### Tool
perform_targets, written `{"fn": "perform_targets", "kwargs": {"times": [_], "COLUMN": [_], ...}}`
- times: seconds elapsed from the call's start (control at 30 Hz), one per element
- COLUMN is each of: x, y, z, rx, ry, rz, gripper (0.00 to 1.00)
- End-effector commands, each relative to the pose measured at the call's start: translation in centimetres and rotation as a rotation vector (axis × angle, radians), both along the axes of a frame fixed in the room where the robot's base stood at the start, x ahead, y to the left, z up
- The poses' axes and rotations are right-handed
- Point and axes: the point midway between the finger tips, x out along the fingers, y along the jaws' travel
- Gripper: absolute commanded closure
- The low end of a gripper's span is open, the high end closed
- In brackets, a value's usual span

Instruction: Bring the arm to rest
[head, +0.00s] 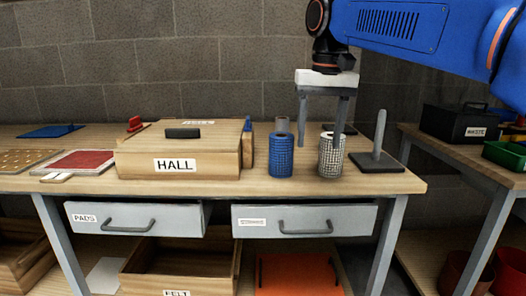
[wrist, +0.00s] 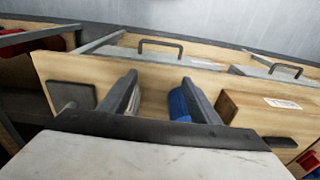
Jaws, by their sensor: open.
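My gripper (head: 321,140) is open and points down over the right part of the wooden workbench (head: 225,196). Nothing is between its fingers; in the wrist view bare bench top shows between the two fingertips (wrist: 158,84). A white mesh roll (head: 331,160) stands upright at the right finger, which overlaps its top in the head view; I cannot tell if they touch. A blue mesh roll (head: 281,158) stands upright to the left. Both rolls are partly hidden by the fingers in the wrist view, the blue one (wrist: 178,105) behind the right finger. My blue arm reaches in from the upper right.
A black stand with a grey post (head: 379,140) is right of the white roll. A grey cylinder (head: 282,124) is behind the blue roll. A wooden box labelled HALL (head: 200,166) stands left. A side table at right bears a black WASTE box (head: 455,124) and a green bin (head: 506,155).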

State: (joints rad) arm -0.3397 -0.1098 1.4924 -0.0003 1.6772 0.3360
Motion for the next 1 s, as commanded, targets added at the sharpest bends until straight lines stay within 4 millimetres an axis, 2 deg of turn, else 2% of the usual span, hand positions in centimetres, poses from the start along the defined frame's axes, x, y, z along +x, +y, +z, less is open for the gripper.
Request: {"fn": "perform_targets", "kwargs": {"times": [0.27,0.5,0.8,1.0], "x": [-5.3,-10.4,-17.1,-20.8], "y": [-5.6,-9.7,-13.6,-15.1], "z": [-5.4,-11.6,-20.8,-26.6], "rx": [0.014,0.015,0.0,-0.016], "ry": [-0.082,-0.158,-0.255,-0.309], "rz": [-0.005,-0.006,-0.008,-0.009], "gripper": [0.43,0.43,0.43,0.43]}}
